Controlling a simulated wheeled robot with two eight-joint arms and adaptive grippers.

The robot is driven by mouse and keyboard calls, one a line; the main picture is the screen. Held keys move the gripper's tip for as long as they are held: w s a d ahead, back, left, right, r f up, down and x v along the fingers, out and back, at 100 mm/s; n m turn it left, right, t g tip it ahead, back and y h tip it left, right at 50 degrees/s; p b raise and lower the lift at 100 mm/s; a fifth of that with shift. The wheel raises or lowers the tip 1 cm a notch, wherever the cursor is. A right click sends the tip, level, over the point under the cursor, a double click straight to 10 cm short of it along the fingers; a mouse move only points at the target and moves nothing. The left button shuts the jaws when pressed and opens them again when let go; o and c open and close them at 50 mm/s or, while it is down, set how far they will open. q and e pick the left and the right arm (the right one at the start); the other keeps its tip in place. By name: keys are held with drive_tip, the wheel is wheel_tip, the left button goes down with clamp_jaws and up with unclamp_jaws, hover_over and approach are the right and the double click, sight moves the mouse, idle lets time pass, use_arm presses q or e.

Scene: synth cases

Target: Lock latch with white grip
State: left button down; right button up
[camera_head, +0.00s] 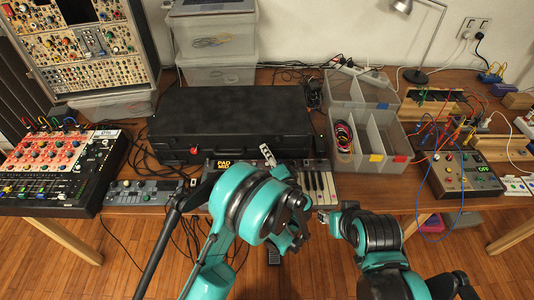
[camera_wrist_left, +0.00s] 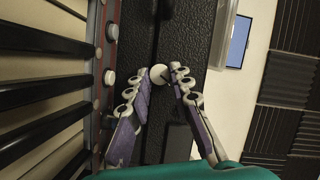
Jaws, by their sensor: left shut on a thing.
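A closed black case (camera_head: 230,115) lies on the table in the head view. A latch with a red grip (camera_head: 194,150) shows on the left of its front side. My left gripper (camera_head: 267,155) reaches the front side, right of the red grip. In the left wrist view, my left gripper (camera_wrist_left: 160,76) has its fingertips on either side of the round white grip (camera_wrist_left: 158,72) of a latch at the dark case's seam. It is shut on that grip. The latch body is mostly hidden. My right arm ends low at the table's front edge; its fingers are not clear.
A small keyboard (camera_head: 318,187) stands close in front of the case. A grey divided bin (camera_head: 372,138) with cables is right of it. A mixer (camera_head: 60,170) is at the left, and a wired control box (camera_head: 460,175) at the right.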

use_arm(q)
drive_tip(key=shift+f+m+t, duration=0.15)
drive_tip(key=shift+m+t, duration=0.25)
drive_tip(key=shift+m, duration=0.6)
drive_tip(key=c, duration=1.3)
unclamp_jaws()
drive_tip(key=shift+c, duration=0.2)
